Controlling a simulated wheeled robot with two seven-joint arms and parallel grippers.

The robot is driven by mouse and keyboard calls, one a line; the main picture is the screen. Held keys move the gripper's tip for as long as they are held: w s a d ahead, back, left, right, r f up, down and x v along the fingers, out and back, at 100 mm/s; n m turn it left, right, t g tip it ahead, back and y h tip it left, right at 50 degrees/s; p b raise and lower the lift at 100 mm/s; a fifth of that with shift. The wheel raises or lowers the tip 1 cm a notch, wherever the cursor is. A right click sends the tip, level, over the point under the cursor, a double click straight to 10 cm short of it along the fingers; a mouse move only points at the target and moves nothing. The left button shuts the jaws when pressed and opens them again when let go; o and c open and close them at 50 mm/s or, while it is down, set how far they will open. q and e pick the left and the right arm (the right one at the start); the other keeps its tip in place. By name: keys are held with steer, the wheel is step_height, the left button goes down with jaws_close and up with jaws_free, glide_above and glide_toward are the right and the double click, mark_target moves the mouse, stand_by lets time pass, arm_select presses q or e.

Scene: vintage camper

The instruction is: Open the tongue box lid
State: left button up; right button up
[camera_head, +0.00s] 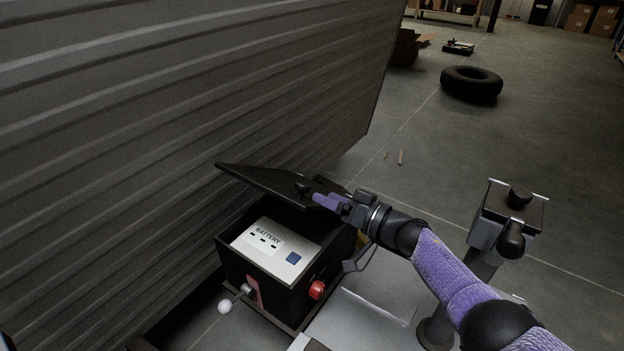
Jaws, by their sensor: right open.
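The tongue box (235,272) is a black box low beside the ribbed camper wall. Its black lid (262,180) is raised and tilted above it, so the grey battery panel (268,252) inside shows, with a "BATTERY" label and a blue square. My right gripper (318,199), with purple fingers, is at the lid's right edge, near a small dark piece on it. It is open; I cannot tell whether it touches the lid. The hinge side of the lid is hidden. My left gripper is not in view.
The ribbed wall (180,110) rises close behind the box. A jack-like post (508,215) stands at right. A black tyre (471,84) lies on open floor.

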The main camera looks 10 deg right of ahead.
arm_select(q)
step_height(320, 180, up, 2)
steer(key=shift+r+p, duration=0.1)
steer(key=shift+p, duration=0.45)
arm_select(e)
steer(key=v, duration=0.4)
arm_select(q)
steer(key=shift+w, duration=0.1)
arm_select(e)
steer(key=shift+f, duration=0.1)
steer(key=shift+c, duration=0.3)
